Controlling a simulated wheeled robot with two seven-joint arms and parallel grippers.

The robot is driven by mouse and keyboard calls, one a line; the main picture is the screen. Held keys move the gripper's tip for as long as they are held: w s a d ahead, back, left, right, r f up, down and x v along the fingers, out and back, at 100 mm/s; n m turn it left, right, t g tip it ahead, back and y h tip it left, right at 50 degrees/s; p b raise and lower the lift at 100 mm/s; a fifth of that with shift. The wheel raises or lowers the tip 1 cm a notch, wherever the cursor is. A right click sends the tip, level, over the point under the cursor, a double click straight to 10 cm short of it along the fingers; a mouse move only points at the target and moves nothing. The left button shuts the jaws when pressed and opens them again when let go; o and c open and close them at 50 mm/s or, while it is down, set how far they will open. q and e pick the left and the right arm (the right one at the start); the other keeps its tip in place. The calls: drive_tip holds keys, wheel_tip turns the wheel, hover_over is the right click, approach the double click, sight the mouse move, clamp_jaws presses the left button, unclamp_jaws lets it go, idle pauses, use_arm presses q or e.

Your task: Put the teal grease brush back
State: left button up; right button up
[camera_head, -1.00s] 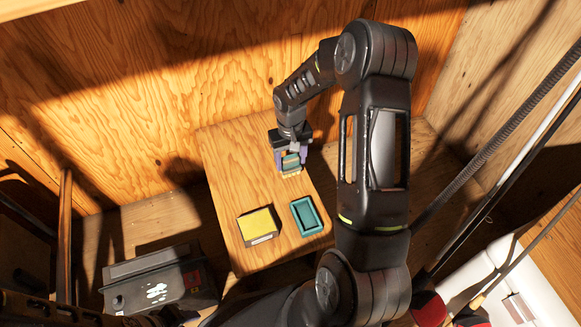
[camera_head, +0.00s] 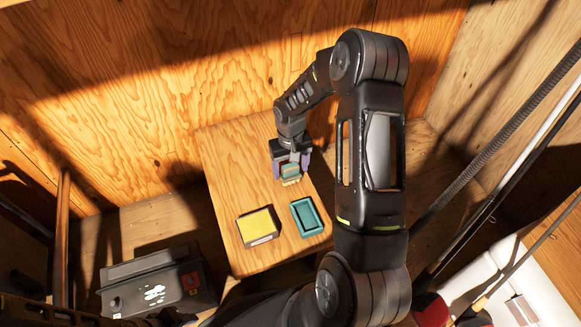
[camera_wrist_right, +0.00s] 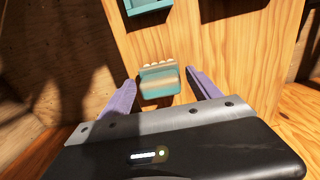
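The teal grease brush (camera_head: 290,170), a small block with pale bristles, is between the purple fingers of my right gripper (camera_head: 291,169). In the right wrist view the brush (camera_wrist_right: 159,82) lies between the fingertips, bristles pointing away from the wrist. How high the brush is above the wooden table (camera_head: 228,170) is hard to tell. An empty teal tray (camera_head: 297,222) lies nearer on the table and shows partly in the right wrist view (camera_wrist_right: 150,6). My left gripper is not in view.
A yellow-topped box (camera_head: 256,225) stands left of the tray. A dark case (camera_head: 155,285) is on the left beyond the table. Wooden walls rise behind, and rods (camera_head: 500,170) lean at the right. The table's left and back parts are clear.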

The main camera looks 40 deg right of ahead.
sight(291, 166)
drive_tip(key=shift+o, duration=0.4)
drive_tip(key=shift+r, duration=0.1)
drive_tip(key=shift+r, duration=0.2)
wheel_tip(291, 166, up, 12)
drive_tip(key=p, duration=0.3)
drive_tip(key=shift+f, duration=0.15)
idle(0.7)
idle(1.1)
